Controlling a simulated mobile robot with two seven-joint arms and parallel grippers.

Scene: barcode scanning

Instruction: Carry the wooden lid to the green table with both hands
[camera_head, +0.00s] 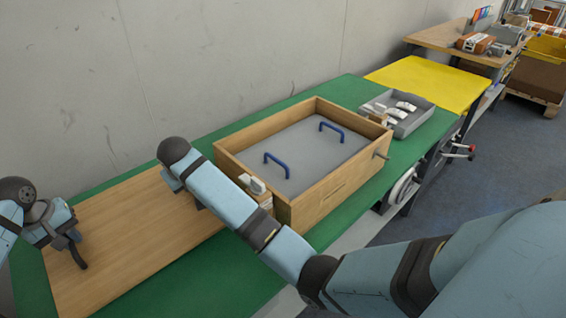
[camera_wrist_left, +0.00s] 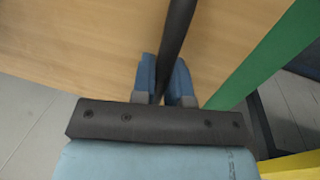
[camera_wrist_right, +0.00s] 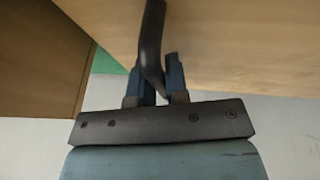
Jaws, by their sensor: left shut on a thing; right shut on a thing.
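The wooden lid (camera_head: 130,235) is a flat light-brown panel over the left part of the green table (camera_head: 230,262), left of the open wooden box. I cannot tell whether it touches the table top. My left gripper (camera_head: 70,238) is shut on a dark handle at the lid's left end; in the left wrist view its blue fingers (camera_wrist_left: 164,75) clasp the handle (camera_wrist_left: 176,30). My right gripper is mostly hidden behind its own arm in the head view. In the right wrist view its fingers (camera_wrist_right: 156,80) are shut on another dark curved handle (camera_wrist_right: 151,45) of the lid.
The wooden box (camera_head: 335,196) stands close right of the lid, with a grey panel (camera_head: 312,150) with two blue handles inside. A grey tray (camera_head: 412,123) with white items lies beyond it. A yellow surface (camera_head: 430,80) follows. A concrete wall (camera_head: 200,60) runs along the back.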

